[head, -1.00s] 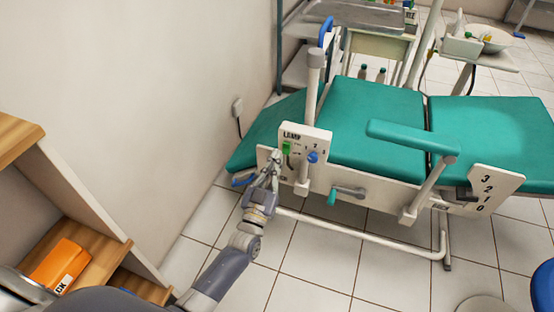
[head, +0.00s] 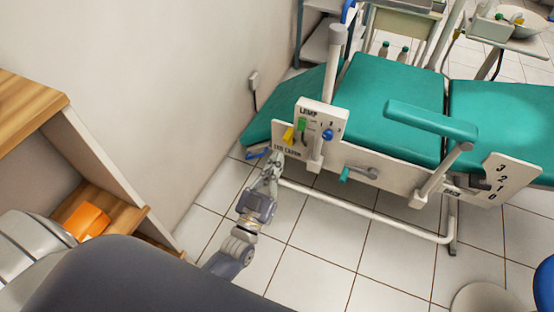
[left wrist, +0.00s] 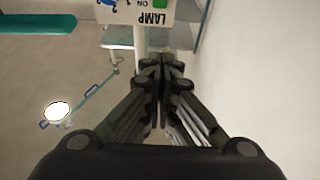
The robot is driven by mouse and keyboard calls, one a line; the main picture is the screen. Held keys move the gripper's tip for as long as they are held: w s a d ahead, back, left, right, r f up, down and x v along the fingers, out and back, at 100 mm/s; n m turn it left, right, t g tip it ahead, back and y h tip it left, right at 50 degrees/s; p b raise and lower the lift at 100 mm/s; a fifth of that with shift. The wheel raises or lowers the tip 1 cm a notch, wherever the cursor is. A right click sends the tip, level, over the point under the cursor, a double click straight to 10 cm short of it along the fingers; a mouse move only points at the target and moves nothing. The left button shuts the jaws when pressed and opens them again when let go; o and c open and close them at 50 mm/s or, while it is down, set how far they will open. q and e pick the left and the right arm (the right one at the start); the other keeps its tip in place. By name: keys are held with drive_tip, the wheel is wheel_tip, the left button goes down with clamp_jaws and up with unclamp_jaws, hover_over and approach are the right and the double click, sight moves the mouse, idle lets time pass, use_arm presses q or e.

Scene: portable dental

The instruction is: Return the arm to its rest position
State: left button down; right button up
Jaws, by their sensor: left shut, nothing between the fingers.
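My left arm comes up from the bottom of the head view. My left gripper (head: 275,158) is shut and empty, just below the lamp panel (head: 310,114) on the side of the dental chair. In the left wrist view the fingers (left wrist: 161,64) are pressed together, with the panel (left wrist: 150,15) upside down beyond the tips. The panel bears a green switch (head: 302,124), a yellow part (head: 288,134) and a blue knob (head: 327,135). My right gripper is not in view.
The green-padded chair (head: 385,105) fills the right side, with a white foot rail (head: 370,216) low in front. A wooden shelf (head: 122,210) with an orange box (head: 87,221) stands at left. A plain wall is behind; tiled floor is free in front.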

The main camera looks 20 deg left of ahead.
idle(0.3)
